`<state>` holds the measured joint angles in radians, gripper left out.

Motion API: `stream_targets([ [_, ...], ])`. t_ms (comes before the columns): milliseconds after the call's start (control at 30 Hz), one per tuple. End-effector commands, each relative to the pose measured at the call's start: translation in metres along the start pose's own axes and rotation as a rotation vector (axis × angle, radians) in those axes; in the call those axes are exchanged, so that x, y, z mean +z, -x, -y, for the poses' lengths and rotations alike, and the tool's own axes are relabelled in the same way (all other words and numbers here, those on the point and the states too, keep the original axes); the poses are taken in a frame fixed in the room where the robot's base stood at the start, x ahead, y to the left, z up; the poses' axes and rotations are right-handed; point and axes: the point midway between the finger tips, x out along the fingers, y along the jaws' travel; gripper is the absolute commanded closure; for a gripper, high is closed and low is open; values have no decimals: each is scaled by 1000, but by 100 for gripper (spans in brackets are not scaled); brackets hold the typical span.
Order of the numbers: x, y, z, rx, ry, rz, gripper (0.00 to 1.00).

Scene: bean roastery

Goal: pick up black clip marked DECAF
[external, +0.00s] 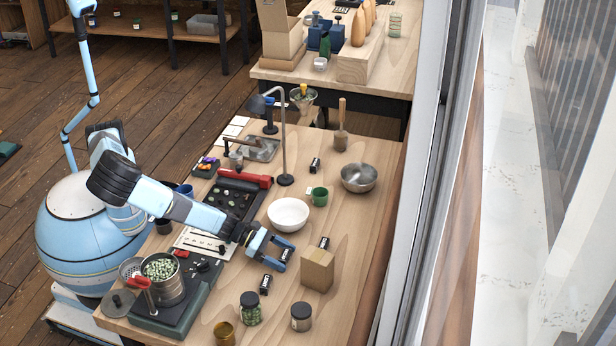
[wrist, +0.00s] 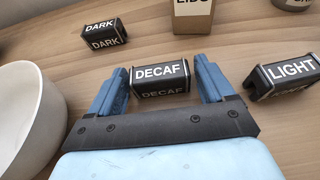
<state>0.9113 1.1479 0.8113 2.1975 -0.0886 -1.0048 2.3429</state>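The black clip marked DECAF (wrist: 160,82) lies in the middle of the wrist view, its white lettering facing me. My gripper (wrist: 161,70) is open, with one blue finger on each side of the clip, very close to its ends. In the external view my gripper (external: 286,256) is low over the table, and the same clip shows only partly between its fingers. Similar black clips are near: one marked DARK (wrist: 104,36) at the upper left and one marked LIGHT (wrist: 284,75) at the right of the wrist view.
A cardboard box (external: 317,269) stands just beyond my gripper. A white bowl (external: 289,214) is close on the other side. Two jars (external: 250,310) (external: 301,317) stand near the table's front. A metal bowl (external: 358,177) and green mug (external: 320,196) are farther back.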

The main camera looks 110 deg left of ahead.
Motion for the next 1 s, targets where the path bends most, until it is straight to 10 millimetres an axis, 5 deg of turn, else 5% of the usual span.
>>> stream_targets([
  [400, 0, 0, 0, 0, 0, 0, 59],
  [733, 6, 2, 0, -1, 0, 0, 59],
  [1000, 46, 19, 1, -1, 1, 2, 59],
])
